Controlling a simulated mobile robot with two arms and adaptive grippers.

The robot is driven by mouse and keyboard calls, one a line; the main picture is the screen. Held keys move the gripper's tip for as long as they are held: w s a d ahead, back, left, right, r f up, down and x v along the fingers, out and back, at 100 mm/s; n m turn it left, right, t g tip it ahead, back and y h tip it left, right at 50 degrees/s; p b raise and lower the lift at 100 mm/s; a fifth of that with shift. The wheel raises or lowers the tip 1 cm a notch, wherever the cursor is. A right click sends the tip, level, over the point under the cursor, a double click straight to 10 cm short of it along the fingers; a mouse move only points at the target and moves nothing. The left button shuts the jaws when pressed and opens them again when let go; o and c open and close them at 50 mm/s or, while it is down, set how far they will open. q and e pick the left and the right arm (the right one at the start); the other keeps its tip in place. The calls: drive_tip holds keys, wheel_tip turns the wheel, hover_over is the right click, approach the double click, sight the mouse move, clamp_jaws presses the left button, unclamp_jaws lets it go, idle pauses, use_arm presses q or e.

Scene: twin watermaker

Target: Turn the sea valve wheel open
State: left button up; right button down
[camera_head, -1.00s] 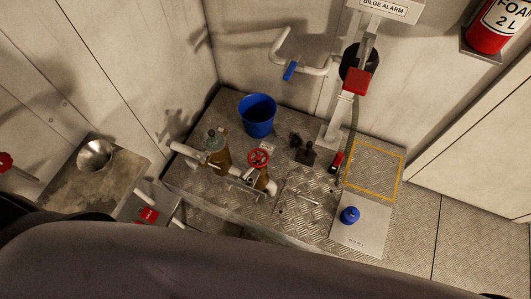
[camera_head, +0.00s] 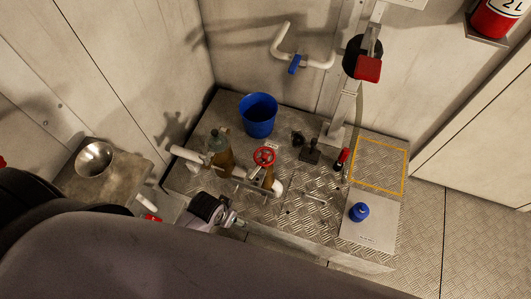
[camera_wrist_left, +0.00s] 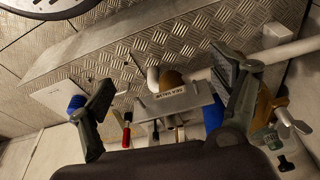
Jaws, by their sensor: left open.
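The red sea valve wheel (camera_head: 264,156) sits on a brass valve body on the pipework in the head view. In the left wrist view a plate labelled sea valve (camera_wrist_left: 172,98) shows between my fingers; I cannot make out the wheel there. My left gripper (camera_head: 236,220) is in front of the valve, apart from the wheel and below it in the picture. In the left wrist view its two fingers (camera_wrist_left: 165,72) are spread wide, with nothing held between them. My right gripper is not in view.
A brass strainer (camera_head: 218,150) stands left of the wheel, with a blue bucket (camera_head: 258,115) behind. The yellow-outlined area (camera_head: 405,170) is clear.

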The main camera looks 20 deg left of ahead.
use_arm(q)
drive_tip(key=w+d+r+h+b, duration=0.1)
drive_tip(key=w+d+r, duration=0.1)
drive_tip(key=r, duration=0.3)
drive_tip(key=w+d+r+b, duration=0.1)
drive_tip(key=w+d+r, duration=0.15)
drive_tip(key=r, duration=0.25)
wheel_tip(320, 180, up, 10)
drive_tip(key=f+n+g+y, duration=0.1)
drive_tip(key=n+g, duration=0.2)
drive_tip(key=n, duration=0.2)
hover_over(265, 154)
wheel_tip(265, 154, down, 17)
drive_tip(key=shift+r+b, duration=0.15)
drive_tip(key=shift+b, duration=0.8)
drive_tip(key=shift+c, duration=0.4)
drive_tip(key=c, duration=1.6)
